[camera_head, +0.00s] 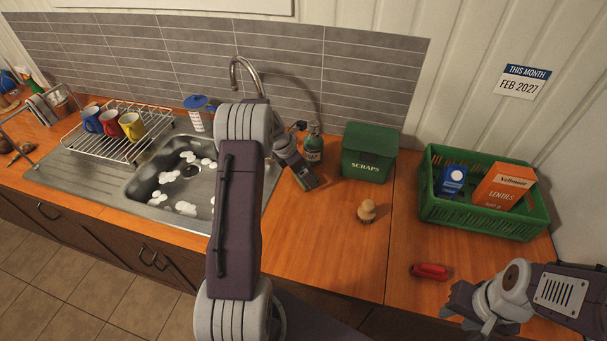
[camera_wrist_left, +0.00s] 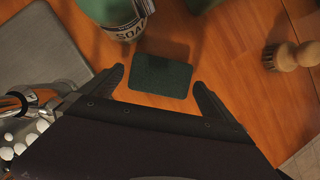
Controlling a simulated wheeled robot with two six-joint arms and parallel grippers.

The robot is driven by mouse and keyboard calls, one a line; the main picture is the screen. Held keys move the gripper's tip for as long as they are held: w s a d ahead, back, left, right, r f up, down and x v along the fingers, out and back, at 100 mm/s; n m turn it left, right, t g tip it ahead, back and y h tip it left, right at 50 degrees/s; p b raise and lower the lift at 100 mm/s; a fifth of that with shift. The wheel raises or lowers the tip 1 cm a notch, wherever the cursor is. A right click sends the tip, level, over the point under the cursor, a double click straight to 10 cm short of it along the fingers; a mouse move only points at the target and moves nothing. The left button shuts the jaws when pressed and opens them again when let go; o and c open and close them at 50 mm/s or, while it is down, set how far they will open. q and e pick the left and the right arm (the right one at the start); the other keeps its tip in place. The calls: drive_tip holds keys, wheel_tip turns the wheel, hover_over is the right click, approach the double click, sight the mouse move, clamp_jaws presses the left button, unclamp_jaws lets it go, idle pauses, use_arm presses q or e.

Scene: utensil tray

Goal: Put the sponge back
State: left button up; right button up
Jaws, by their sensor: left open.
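The sponge, a dark green rectangular pad (camera_wrist_left: 161,76), lies flat on the wooden counter in the left wrist view. My left gripper (camera_wrist_left: 158,84) is open, with one finger on either side of the sponge and gaps between. In the head view my left gripper (camera_head: 303,178) is low over the counter, beside the green soap bottle (camera_head: 314,144); the soap bottle also shows in the wrist view (camera_wrist_left: 122,18). My right gripper (camera_head: 464,313) is at the lower right, its fingers apart and empty.
A sink (camera_head: 149,197) with suds and a dish rack (camera_head: 91,143) with mugs are at left. A scraps bin (camera_head: 366,166), a wooden brush (camera_head: 367,212), a red object (camera_head: 431,271) and a green crate (camera_head: 490,226) are at right. Counter between them is clear.

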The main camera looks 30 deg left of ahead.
use_arm(q)
drive_tip(key=v, duration=1)
drive_tip(key=s+d+f+m+g+y, duration=0.1)
drive_tip(key=s+d+f+m, duration=0.1)
drive_tip(key=s+d+m, duration=0.7)
drive_tip(key=s+d+f+m+g+y, duration=0.1)
drive_tip(key=s+d+m, duration=0.8)
drive_tip(key=m, duration=1.1)
drive_tip(key=s+f, duration=0.1)
drive_tip(key=s, duration=0.2)
drive_tip(key=shift+s+d+m+g, duration=0.2)
drive_tip(key=shift+m+g, duration=0.1)
drive_tip(key=shift+g, duration=0.1)
